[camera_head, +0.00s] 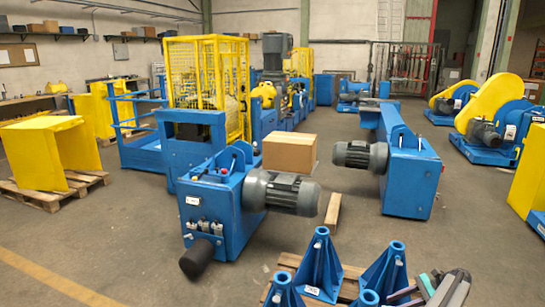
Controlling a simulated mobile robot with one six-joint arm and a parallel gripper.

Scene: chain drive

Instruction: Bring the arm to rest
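My gripper (440,288) appears to be the dark grey part with teal and pale edges at the bottom right, cut off by the picture's lower edge. Its fingertips cannot be made out clearly, so I cannot tell whether it is open or shut. No held object can be seen. It shows in front of the blue conical stands (320,265) in the picture. Whether it touches them cannot be told.
The blue stands are on a wooden pallet (290,262). Blue machines with grey motors (282,192) (361,156) stand ahead, with a cardboard box (289,153) between them. A yellow part (38,155) is on a pallet at left. Bare floor (100,235) lies at front left.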

